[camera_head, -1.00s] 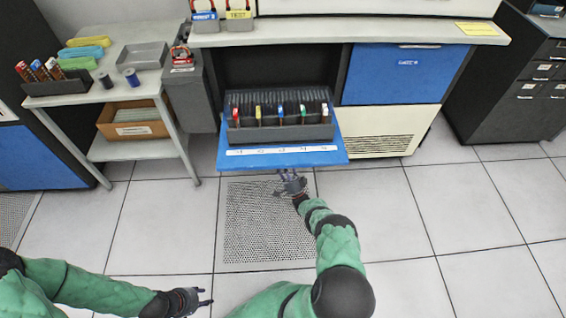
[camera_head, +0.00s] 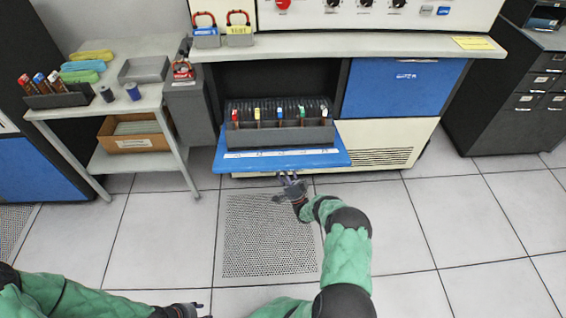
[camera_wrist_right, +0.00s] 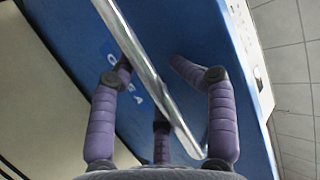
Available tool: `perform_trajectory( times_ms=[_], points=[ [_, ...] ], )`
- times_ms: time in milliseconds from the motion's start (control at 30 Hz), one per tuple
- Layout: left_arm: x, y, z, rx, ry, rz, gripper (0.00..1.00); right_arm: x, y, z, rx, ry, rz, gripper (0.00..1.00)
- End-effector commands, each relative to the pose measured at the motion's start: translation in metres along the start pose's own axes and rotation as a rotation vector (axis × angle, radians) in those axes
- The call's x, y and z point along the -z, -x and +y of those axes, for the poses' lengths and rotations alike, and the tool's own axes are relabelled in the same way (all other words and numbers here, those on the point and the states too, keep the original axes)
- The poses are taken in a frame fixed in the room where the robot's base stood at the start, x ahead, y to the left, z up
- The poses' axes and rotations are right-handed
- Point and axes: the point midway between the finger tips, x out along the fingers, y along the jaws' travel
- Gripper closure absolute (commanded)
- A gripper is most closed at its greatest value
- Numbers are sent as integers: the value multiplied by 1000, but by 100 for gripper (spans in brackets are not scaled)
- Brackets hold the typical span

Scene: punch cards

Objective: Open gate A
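Gate A is a blue panel (camera_head: 245,163) folded down to about level below the card rack, with a pale numbered strip along its edge. Its outer face (camera_wrist_right: 190,25), with partly hidden white lettering, fills much of the right wrist view. A silver bar handle (camera_wrist_right: 145,70) crosses that face. My right gripper (camera_head: 291,183) is under the panel's front edge. In the wrist view its fingers (camera_wrist_right: 150,72) are apart on either side of the handle, tips reaching past it toward the panel, not clamped on it. My left gripper (camera_head: 190,309) is low at the picture's bottom edge, partly cut off.
A dark rack (camera_head: 280,135) of cards with coloured tabs stands behind the panel. A closed blue door (camera_head: 400,90) is to its right. A side table (camera_head: 85,108) with trays and spools stands left. The tiled floor (camera_head: 420,220) in front is clear.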

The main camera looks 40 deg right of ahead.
Motion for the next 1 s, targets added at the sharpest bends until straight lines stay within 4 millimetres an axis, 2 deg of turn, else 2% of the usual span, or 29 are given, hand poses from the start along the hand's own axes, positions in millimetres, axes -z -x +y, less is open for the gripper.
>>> perform_trajectory(
  times_ms=[133,400,800,1000],
  points=[
    [0,0,0,0,0,0,60,6,-13,-11,9,4,0,54],
    [0,0,0,0,0,0,60,10,-24,-21,7,3,1,54],
    [0,0,0,0,0,0,60,11,-25,-22,7,4,1,54],
    [0,0,0,0,0,0,60,11,-17,-17,5,3,1,54]
  ],
)
